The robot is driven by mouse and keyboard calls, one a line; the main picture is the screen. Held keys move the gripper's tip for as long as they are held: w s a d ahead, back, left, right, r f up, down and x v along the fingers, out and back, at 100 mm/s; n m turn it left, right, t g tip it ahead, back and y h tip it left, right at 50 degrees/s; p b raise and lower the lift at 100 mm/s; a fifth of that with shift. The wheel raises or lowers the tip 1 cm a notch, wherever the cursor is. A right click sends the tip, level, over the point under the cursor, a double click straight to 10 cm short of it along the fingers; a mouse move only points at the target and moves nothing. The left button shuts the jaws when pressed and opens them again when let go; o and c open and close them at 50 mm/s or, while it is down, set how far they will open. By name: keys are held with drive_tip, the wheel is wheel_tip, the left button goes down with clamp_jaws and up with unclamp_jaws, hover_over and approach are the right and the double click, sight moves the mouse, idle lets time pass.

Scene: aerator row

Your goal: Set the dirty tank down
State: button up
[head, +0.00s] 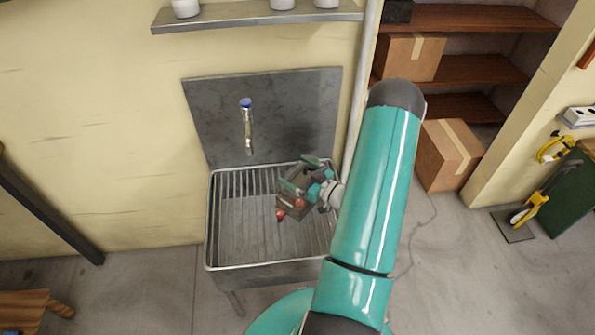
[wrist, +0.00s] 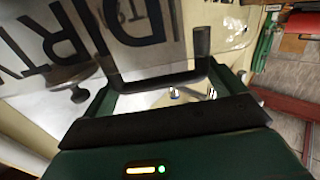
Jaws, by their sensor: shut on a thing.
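My gripper (head: 302,183) hangs over the right part of a metal sink (head: 208,235) in the head view. In the wrist view, a see-through tank (wrist: 85,45) with large dark letters that look like DIRTY fills the upper left, close to the camera. The dark handle (wrist: 160,82) lies between my jaws, which are shut on the tank. In the head view a brownish-grey body with red knobs (head: 281,215) shows at my gripper; it looks tilted. I cannot tell whether its lower part touches the sink's ribbed rack (head: 245,186).
A blue-topped tap (head: 247,125) stands out from the grey back panel (head: 310,100) behind the sink. A shelf (head: 235,17) with white pots is above. Boxes (head: 448,155) and wooden shelves (head: 460,18) are at the right. The left part of the sink is clear.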

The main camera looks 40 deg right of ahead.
drive_tip(key=o, duration=1.7)
